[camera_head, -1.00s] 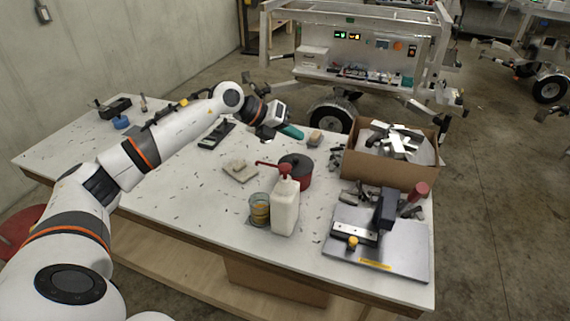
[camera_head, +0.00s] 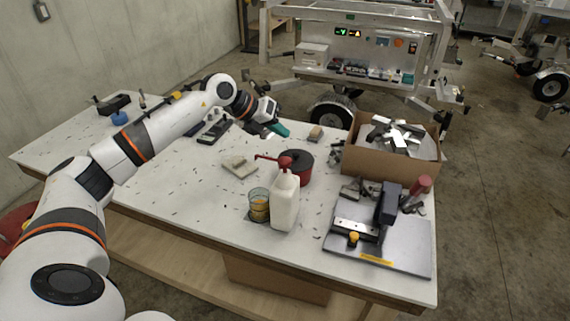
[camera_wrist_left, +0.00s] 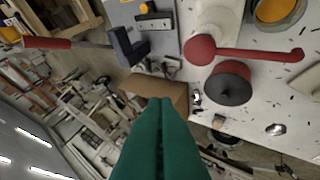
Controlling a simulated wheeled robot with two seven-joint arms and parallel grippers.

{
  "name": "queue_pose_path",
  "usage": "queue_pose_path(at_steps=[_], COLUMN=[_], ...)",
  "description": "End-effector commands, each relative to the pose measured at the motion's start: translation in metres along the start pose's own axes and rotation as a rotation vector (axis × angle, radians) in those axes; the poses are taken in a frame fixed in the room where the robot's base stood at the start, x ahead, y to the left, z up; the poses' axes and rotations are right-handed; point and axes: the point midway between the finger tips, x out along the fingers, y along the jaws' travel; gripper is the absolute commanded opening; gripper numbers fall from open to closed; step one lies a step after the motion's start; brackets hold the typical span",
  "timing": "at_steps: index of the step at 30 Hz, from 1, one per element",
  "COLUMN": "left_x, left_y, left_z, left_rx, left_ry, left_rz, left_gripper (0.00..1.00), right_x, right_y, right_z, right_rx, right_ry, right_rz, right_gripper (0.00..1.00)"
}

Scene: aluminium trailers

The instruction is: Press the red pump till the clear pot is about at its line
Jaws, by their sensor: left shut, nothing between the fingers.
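The white bottle (camera_head: 285,205) with the red pump (camera_head: 286,162) stands upright near the middle of the table. Its spout points left, over the clear pot (camera_head: 258,205). The pot holds amber liquid; its line is too small to make out. My left gripper (camera_head: 283,131) is shut and empty, with teal fingers, in the air beyond the bottle and apart from the pump. In the left wrist view, the gripper (camera_wrist_left: 160,104) points away from the red pump head (camera_wrist_left: 201,49), which shows above it; the pot (camera_wrist_left: 276,10) is cut off at the top right. My right gripper is not in view.
A dark red round container (camera_head: 303,168) stands just behind the bottle. A cardboard box (camera_head: 388,165) of metal pieces is at the back right. The left front table is clear.

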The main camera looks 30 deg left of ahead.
Motion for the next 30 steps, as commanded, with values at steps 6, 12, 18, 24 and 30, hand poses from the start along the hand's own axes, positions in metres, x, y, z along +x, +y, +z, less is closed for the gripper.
queue_pose_path(at_steps=[6, 12, 18, 24, 30], left_x=[0.027, 0.039, 0.04, 0.04, 0.04], left_y=[-0.02, -0.028, -0.029, -0.029, -0.029], left_z=[0.02, 0.028, 0.029, 0.029, 0.029], left_rx=[-0.001, -0.001, -0.001, -0.001, -0.001], left_ry=[-0.002, 0.0, 0.0, 0.0, 0.0], left_rz=[0.0, 0.0, 0.0, 0.0, 0.0], left_gripper=[0.0, 0.0, 0.0, 0.0, 0.0], right_x=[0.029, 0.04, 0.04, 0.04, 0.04], right_y=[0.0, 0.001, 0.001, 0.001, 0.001], right_z=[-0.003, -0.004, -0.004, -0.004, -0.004], right_rx=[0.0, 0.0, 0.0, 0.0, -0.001], right_ry=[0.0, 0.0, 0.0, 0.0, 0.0], right_rz=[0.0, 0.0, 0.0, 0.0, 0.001], right_gripper=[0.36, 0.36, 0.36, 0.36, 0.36])
